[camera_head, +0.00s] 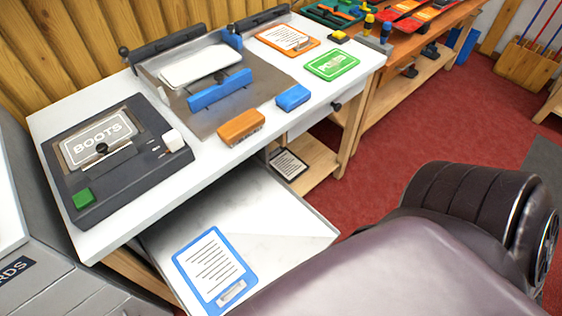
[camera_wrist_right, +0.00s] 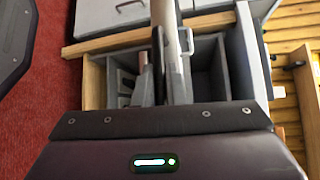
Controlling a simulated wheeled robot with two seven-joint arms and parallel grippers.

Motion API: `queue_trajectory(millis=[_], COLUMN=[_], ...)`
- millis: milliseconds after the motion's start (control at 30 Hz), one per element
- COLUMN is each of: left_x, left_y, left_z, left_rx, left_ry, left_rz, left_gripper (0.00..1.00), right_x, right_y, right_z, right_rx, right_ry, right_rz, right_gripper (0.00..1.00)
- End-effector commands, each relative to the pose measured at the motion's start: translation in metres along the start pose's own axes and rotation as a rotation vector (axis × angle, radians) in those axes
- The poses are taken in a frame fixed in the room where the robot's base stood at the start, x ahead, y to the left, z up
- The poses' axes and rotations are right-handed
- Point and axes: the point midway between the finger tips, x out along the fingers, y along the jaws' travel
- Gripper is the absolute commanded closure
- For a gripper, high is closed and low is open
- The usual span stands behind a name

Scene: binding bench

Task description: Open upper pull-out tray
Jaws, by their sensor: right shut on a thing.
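A white pull-out tray (camera_head: 275,213) sticks out from under the white bench top, with a blue-framed sheet (camera_head: 213,268) lying on it. My right arm covers its near right part, and my right gripper is hidden in the head view. In the right wrist view, turned sideways, my right gripper (camera_wrist_right: 170,75) is shut on a pale strip (camera_wrist_right: 165,15) that looks like the tray seen edge-on. The gripped edge itself is mostly hidden by the fingers. My left gripper is not in view.
The bench top (camera_head: 225,160) carries a dark BOOTS device (camera_head: 120,185), an orange block (camera_head: 241,127) and a blue block (camera_head: 293,97). A grey cabinet (camera_head: 60,285) stands close at left. A knobbed drawer (camera_head: 318,118) is at the right. Red floor (camera_head: 385,140) is free there.

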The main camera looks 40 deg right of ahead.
Motion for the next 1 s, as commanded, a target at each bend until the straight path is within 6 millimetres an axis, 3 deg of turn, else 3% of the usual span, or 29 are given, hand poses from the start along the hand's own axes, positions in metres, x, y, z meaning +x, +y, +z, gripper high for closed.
queue_trajectory(millis=[200, 633, 667, 800, 1000], left_x=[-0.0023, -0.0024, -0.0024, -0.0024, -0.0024], left_y=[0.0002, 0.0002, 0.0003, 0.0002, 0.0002], left_z=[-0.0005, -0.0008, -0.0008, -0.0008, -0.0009], left_rx=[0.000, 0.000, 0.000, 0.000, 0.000], left_ry=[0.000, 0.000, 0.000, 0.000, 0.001], left_rz=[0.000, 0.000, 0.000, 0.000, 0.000], left_gripper=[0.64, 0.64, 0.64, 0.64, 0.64], right_x=[-0.0114, -0.0131, -0.0131, -0.0128, -0.0125], right_y=[0.0029, 0.0038, 0.0038, 0.0037, 0.0036], right_z=[0.0100, 0.0116, 0.0116, 0.0117, 0.0120], right_rx=[-0.001, -0.002, -0.002, -0.002, -0.001], right_ry=[0.000, 0.000, 0.000, 0.000, 0.000], right_rz=[0.001, 0.001, 0.001, 0.001, 0.000], right_gripper=[1.00, 1.00, 0.85, 0.68, 0.68])
